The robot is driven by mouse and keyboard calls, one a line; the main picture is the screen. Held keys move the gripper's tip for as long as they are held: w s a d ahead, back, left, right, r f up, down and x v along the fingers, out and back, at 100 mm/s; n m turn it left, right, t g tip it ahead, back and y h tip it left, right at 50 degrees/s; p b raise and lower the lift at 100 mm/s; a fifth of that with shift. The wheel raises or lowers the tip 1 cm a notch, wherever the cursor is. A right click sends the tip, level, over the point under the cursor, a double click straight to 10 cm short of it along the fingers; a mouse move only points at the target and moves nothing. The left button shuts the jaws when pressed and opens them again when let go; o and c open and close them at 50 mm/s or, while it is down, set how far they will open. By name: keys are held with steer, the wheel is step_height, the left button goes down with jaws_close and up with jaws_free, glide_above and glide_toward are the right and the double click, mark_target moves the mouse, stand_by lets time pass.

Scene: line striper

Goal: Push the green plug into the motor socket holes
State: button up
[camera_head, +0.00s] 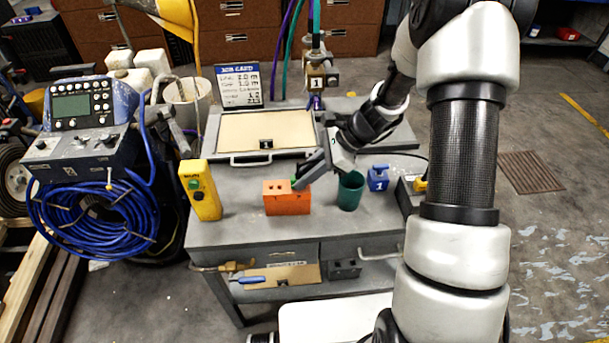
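An orange block (287,203) stands on the grey workbench, with dark holes in its top face. I take it as the motor socket, though no label on it is readable. My gripper (300,181) reaches in from the right, tilted down to the left, with its fingertips at the block's upper right edge. A small bit of the green plug (294,184) shows at the fingertips, and the fingers appear shut on it. Most of the plug is hidden by the fingers. I cannot tell whether it touches the block.
A dark green cup (350,190) stands right of the block, close under my gripper. A blue weight (378,178) is farther right. A yellow control box (201,190) stands at the left. A tan panel with a handle (265,133) lies behind. The bench front (235,232) is clear.

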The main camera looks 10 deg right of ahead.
jaws_close()
steer(key=shift+r+p, duration=0.55)
steer(key=shift+r, duration=0.15)
steer(key=shift+r+p, duration=1.35)
steer(key=shift+r, duration=0.35)
steer(key=shift+r, duration=0.1)
